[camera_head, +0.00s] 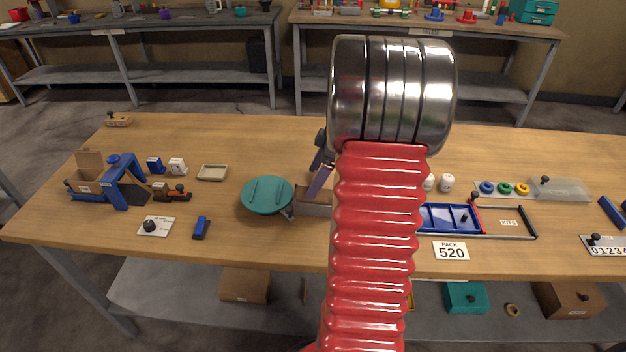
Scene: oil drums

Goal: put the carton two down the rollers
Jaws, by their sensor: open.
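A small open cardboard carton (88,165) with a raised flap sits at the left of the table, beside a blue arch-shaped frame (128,172). A pale label is on its front, too small to read. I cannot tell whether this is carton two. No rollers can be made out clearly. My red ribbed arm and its metal joint fill the middle of the view.
A teal round lid (267,195) stands left of my arm. A beige tray (212,172), a blue block (201,228) and a white plate with a black knob (156,226) lie on the left.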

